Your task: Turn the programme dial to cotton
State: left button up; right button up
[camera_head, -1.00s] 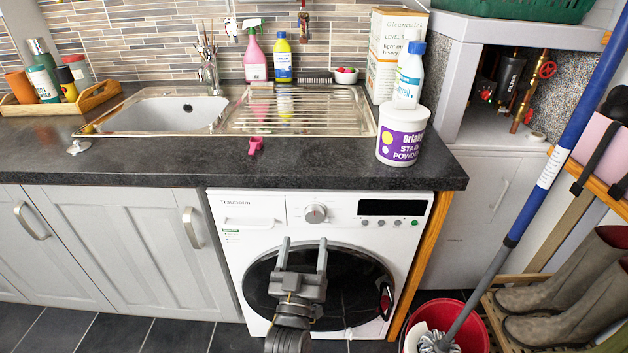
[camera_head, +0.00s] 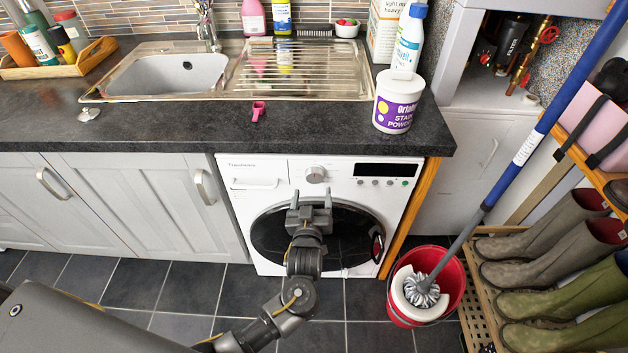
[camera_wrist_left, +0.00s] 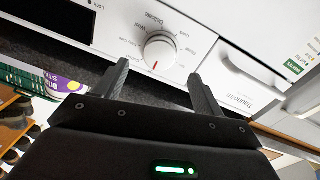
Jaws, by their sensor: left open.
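The programme dial (camera_head: 316,174) is a round silver-white knob on the front panel of the white washing machine (camera_head: 258,212). In the left wrist view the dial (camera_wrist_left: 159,50) has a red pointer mark toward its lower edge. My left gripper (camera_head: 311,194) is open and empty, just in front of and below the dial in the head view. In the left wrist view its two fingers (camera_wrist_left: 160,83) stand apart, with the dial beyond and between them, apparently untouched. My right gripper is not in view.
The dark worktop (camera_head: 200,128) overhangs the machine, with a stain powder tub (camera_head: 397,103) and a pink peg-like item (camera_head: 258,111) on it. A red bucket with a mop (camera_head: 455,290) stands right of the machine. Boots (camera_head: 545,238) fill a rack farther right.

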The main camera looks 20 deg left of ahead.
aim_at(314, 178)
pick_arm(q)
jog(key=w, duration=0.2)
jog(key=w+a, duration=0.1)
jog(key=w, duration=0.2)
jog(key=shift+w+a, duration=0.1)
jog(key=shift+w, duration=0.2)
jog(key=shift+c, duration=0.2)
jog(key=c, duration=0.9)
